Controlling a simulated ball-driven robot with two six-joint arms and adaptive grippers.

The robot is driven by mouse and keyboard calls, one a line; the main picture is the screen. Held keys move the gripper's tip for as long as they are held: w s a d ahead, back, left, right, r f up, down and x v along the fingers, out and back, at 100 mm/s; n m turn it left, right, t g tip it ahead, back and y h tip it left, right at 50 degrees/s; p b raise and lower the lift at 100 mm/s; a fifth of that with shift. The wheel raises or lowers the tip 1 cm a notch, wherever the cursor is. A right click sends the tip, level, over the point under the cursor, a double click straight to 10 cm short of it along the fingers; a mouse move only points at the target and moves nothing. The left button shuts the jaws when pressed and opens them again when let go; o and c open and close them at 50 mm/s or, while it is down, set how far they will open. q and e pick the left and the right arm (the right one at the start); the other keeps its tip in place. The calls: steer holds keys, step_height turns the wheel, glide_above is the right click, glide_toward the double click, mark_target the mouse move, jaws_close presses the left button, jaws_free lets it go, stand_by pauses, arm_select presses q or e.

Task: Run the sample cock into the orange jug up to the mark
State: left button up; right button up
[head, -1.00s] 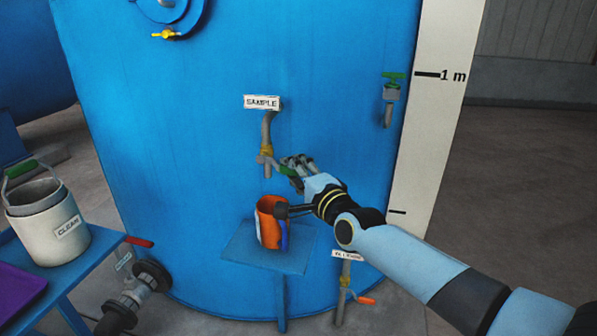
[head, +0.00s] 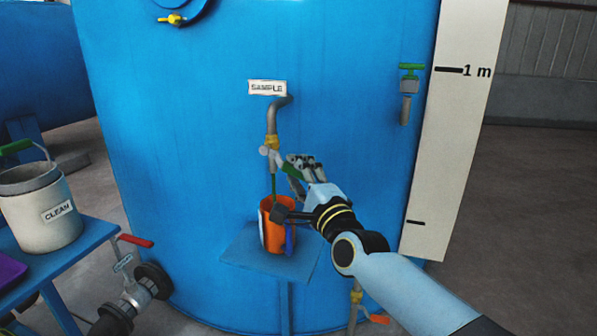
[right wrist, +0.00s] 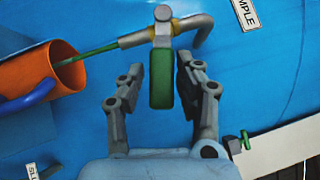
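The sample cock (head: 272,150) hangs on a bent grey pipe below the SAMPLE label (head: 267,88). Its green lever (right wrist: 161,78) lies between the fingers of my right gripper (right wrist: 163,82), with gaps on both sides. That gripper is open and also shows in the head view (head: 305,168). A thin green stream (right wrist: 98,51) runs from the spout into the orange jug (head: 276,232). The jug has a blue handle (right wrist: 28,103) and stands upright on a small blue shelf (head: 247,252). The liquid level and mark cannot be seen. My left gripper is out of view.
A pail labelled CLEAN (head: 40,205) stands on a blue table (head: 95,232) at the left. A valve with a red lever (head: 136,240) sits low beside it. Another green-handled cock (head: 410,85) is on the tank's right, beside a white scale board (head: 450,130).

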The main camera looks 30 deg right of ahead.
steer(key=shift+o, duration=0.7)
steer(key=shift+r, duration=0.15)
steer(key=v, duration=1.2)
stand_by(6.0)
